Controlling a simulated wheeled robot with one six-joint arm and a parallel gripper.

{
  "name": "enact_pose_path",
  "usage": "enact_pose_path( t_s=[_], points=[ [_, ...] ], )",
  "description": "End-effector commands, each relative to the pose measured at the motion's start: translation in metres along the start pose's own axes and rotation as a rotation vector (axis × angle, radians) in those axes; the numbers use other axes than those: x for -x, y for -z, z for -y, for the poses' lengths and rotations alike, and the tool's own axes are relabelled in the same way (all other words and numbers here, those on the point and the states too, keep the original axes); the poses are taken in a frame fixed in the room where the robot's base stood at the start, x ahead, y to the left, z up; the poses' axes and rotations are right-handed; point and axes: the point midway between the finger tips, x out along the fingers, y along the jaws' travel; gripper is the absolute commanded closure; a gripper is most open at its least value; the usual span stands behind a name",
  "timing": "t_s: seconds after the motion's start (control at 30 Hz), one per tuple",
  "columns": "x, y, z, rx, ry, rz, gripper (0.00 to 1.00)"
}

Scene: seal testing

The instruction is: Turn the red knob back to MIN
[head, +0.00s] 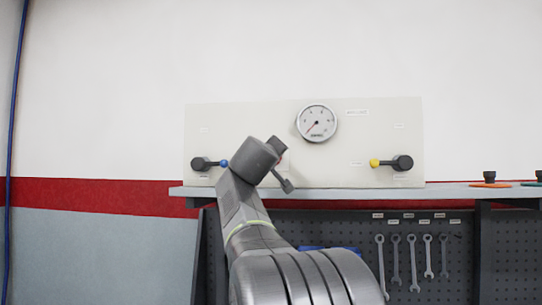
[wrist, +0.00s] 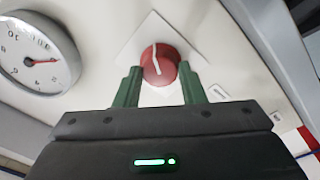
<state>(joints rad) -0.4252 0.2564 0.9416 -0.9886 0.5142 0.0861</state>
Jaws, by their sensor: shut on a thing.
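The red knob (wrist: 160,65) is in the upper middle of the wrist view, on a pale square plate, with a white pointer line on its face. My gripper (wrist: 158,82) has its two green fingers on either side of the knob, shut on it. In the head view my gripper (head: 279,162) is at the panel (head: 230,125), below the gauge. My arm hides most of the knob there. The round gauge (head: 317,123) has a red needle pointing to the lower left; it also shows tilted in the wrist view (wrist: 38,55). The knob's scale labels are not readable.
A blue-tipped lever (head: 210,164) is left of my gripper and a yellow-tipped lever (head: 390,163) is to the right. The panel stands on a grey shelf (head: 455,192). Several wrenches (head: 412,262) hang on a pegboard below. An orange disc (head: 490,184) lies at the right.

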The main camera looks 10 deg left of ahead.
Motion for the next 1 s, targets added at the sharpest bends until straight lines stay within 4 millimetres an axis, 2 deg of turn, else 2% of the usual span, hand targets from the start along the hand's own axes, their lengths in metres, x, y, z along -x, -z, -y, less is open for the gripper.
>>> enact_pose_path(
  t_s=[1.0],
  points=[
    [-0.0003,0.0001,-0.0025,0.964,0.043,-0.047,0.86]
  ],
)
